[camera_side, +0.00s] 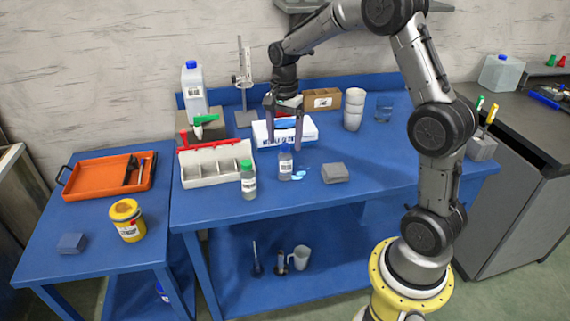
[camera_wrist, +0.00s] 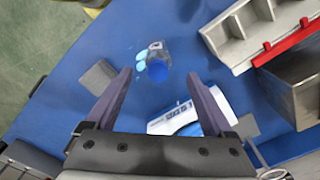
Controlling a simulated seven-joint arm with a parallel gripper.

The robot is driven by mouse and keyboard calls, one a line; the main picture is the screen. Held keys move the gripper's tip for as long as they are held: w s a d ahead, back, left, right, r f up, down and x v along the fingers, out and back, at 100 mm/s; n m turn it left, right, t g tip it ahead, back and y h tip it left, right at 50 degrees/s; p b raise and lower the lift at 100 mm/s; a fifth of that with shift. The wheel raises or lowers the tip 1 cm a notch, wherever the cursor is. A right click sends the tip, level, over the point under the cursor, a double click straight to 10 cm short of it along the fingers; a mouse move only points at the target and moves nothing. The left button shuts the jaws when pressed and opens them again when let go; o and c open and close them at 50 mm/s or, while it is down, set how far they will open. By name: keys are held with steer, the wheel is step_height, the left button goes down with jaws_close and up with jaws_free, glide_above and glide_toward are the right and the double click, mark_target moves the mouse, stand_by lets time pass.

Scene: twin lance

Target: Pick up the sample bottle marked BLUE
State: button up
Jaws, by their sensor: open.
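A small clear bottle with a blue cap (camera_side: 286,149) and a white label stands upright on the blue workbench; I cannot read its label. In the wrist view its blue cap (camera_wrist: 157,71) shows from above, between and beyond the fingertips. A similar bottle with a green cap (camera_side: 248,182) stands to its left. My gripper (camera_side: 285,144) points down over the bench, open and empty. Its two fingers are spread wide in the wrist view (camera_wrist: 159,76), apart from the blue-capped bottle.
A white glove box (camera_side: 307,131) lies behind the bottle. A divided white tray (camera_side: 213,177) stands at the left. A grey block (camera_side: 335,173) is at the right, with pale blue spots (camera_side: 299,175) beside the bottle. White cups (camera_side: 354,107) stand at the back right. Bare bench lies in front.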

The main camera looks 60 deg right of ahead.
mark_target(285, 144)
steer(key=shift+s+f, duration=0.15)
steer(key=shift+f, duration=1.6)
jaws_close()
